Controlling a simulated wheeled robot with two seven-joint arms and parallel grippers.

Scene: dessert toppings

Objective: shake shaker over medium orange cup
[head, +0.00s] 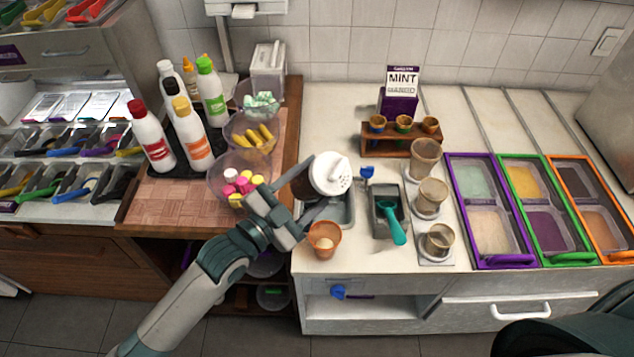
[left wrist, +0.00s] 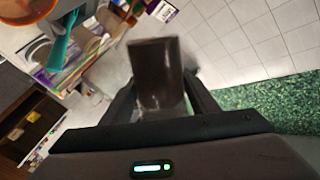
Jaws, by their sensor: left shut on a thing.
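The shaker (head: 303,184) has a dark brown body and a white lid (head: 332,174) with small holes. My left gripper (head: 290,205) is shut on its body and holds it tipped over, lid towards the right. In the left wrist view the dark body (left wrist: 157,75) sits between the fingers. The orange cup (head: 323,241) stands on the counter near the front edge, with a pale scoop inside. The shaker appears just beyond the cup in the picture; its exact height above the counter is unclear. In the left wrist view an orange cup (left wrist: 28,14) shows at the upper left corner. My right gripper is out of view.
Several clear cups (head: 431,197) stand beyond. Bowls of toppings (head: 238,180) and bottles (head: 152,137) are on the left. A small rack (head: 400,145) stands behind.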

